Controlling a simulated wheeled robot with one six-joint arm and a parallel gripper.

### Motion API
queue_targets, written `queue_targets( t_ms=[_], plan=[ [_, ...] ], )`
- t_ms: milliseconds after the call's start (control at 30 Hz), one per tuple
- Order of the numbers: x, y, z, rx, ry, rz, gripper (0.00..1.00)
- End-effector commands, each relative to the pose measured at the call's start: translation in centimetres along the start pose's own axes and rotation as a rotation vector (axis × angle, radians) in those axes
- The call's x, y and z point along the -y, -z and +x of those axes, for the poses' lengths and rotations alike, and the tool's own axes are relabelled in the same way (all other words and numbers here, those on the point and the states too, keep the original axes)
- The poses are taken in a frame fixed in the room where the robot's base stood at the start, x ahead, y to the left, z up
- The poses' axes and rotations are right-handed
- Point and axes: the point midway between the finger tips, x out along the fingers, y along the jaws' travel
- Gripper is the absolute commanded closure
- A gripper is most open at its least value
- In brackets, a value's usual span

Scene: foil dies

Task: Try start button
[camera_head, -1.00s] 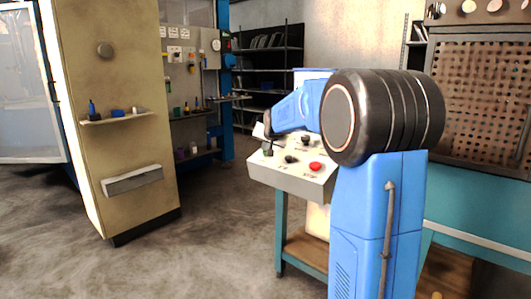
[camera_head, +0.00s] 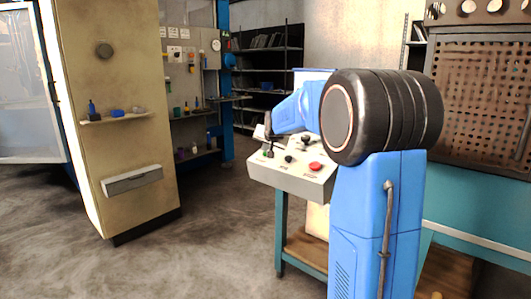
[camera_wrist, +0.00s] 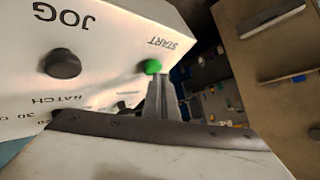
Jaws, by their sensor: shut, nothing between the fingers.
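The start button is a green cap (camera_wrist: 152,67) beside the word START on a pale control box, seen in the wrist view. It also shows small at the left end of the box (camera_head: 290,181) in the head view. My gripper (camera_wrist: 160,82) is shut and empty, its narrow fingertips right at the green cap. I cannot tell whether they touch it. In the head view my gripper (camera_head: 267,130) is small and dark above the box's left end.
A black JOG button (camera_wrist: 62,64) sits beside the start button. A red button (camera_head: 315,166) and black knobs (camera_head: 306,139) are on the same box. A beige cabinet (camera_head: 140,70) stands to the left, with open floor (camera_head: 220,220) between.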

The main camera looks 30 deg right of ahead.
Motion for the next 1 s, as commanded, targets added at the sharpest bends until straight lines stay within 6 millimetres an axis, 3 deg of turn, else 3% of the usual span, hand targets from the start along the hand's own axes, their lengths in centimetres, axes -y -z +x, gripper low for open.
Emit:
queue_targets(
  t_ms=[1000],
  plan=[
    [1.4, 1.4, -1.9, 0.0, 0.001, 0.0, 1.0]
  ],
)
